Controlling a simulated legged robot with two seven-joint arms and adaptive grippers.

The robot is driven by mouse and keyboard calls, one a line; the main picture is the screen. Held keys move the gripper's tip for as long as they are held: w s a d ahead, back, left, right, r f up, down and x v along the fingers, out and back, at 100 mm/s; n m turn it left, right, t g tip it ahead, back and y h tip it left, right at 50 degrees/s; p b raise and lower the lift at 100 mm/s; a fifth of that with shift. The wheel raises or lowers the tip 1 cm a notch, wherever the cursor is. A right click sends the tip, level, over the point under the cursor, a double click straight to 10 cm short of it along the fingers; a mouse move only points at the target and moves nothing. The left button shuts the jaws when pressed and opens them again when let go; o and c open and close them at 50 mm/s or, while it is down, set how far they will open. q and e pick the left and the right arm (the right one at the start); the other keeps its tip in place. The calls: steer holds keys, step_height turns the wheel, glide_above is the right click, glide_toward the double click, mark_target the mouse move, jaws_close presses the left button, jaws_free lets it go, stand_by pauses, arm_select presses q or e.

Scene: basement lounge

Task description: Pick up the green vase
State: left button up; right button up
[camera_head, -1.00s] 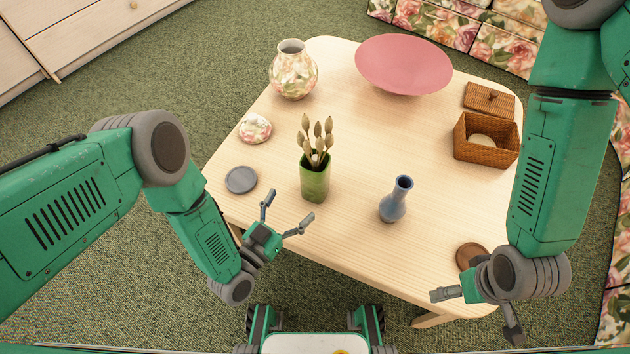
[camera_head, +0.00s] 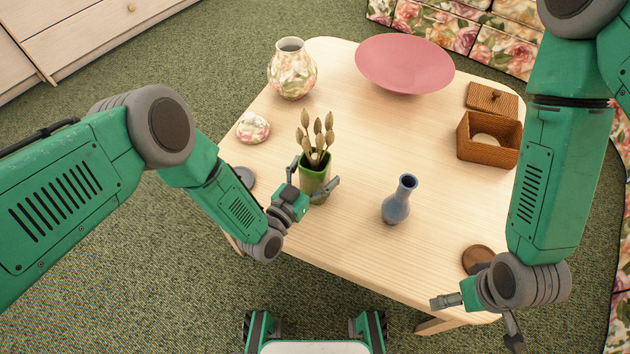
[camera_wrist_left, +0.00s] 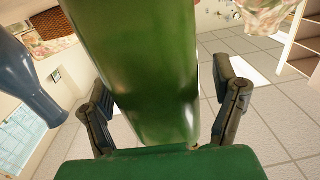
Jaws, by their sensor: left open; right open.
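The green vase (camera_head: 315,170) stands upright on the wooden table and holds several dried stems with pale heads (camera_head: 316,136). My left gripper (camera_head: 313,180) is open at the vase's near side, with one finger on each side of it in the head view. In the left wrist view the vase (camera_wrist_left: 152,70) fills the middle, between the two open fingers (camera_wrist_left: 165,105). I cannot tell whether either finger touches it. My right gripper (camera_head: 478,322) is open and empty near the table's front right edge, away from the vase.
On the table (camera_head: 375,130) stand a blue vase (camera_head: 396,203), a floral vase (camera_head: 291,75), a pink bowl (camera_head: 405,62), a wicker box (camera_head: 488,140), its lid (camera_head: 492,99), a floral lidded dish (camera_head: 253,128), a grey coaster (camera_head: 245,177) and a brown coaster (camera_head: 478,258).

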arm_select(q)
steer(key=c, duration=1.5)
